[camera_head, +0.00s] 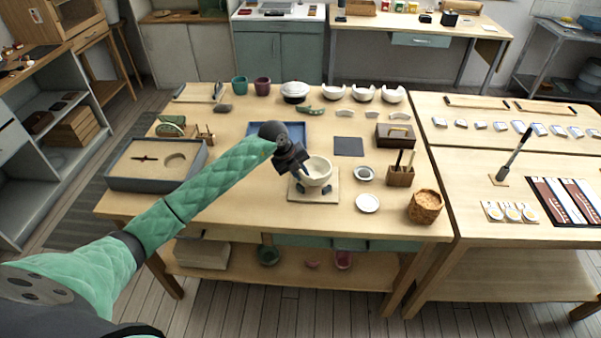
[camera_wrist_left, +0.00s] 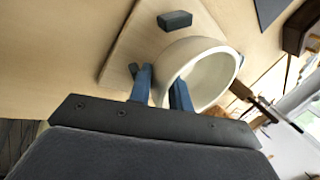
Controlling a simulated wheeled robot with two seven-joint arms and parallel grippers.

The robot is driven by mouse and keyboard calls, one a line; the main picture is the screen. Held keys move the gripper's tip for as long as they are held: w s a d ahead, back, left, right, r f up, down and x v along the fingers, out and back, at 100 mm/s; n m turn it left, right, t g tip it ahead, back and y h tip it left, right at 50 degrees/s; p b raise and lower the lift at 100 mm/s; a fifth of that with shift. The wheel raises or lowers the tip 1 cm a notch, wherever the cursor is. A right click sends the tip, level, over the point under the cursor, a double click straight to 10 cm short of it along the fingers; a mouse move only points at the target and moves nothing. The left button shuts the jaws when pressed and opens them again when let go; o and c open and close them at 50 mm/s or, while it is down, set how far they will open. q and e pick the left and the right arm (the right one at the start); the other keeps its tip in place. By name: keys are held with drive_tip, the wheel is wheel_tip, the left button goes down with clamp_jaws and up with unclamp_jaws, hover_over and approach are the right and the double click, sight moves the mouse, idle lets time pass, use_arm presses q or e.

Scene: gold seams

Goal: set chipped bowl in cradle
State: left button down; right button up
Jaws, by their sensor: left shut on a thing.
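A cream bowl (camera_head: 318,172) sits over the cradle, a pale wooden board (camera_head: 327,197) with dark blue-grey blocks (camera_head: 328,189). My left gripper (camera_head: 303,172) is shut on the bowl's left wall. In the left wrist view, the fingers of my left gripper (camera_wrist_left: 162,92) lie either side of the rim of the bowl (camera_wrist_left: 218,60). One dark block (camera_wrist_left: 175,20) of the cradle shows beside the bowl, on the board (camera_wrist_left: 128,42). I cannot tell whether the bowl rests fully on the blocks. No chip is clearly visible. My right gripper is not in view.
A blue tray (camera_head: 293,131) lies behind the bowl, partly behind my arm. A dark square mat (camera_head: 348,146), small dishes (camera_head: 367,203), a wooden tool holder (camera_head: 400,176) and a wicker basket (camera_head: 425,207) stand to the right. White bowls (camera_head: 392,93) line the back. The front table strip is clear.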

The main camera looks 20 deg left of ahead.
use_arm(q)
drive_tip(key=shift+r+p, duration=0.95)
drive_tip(key=shift+r, duration=1.25)
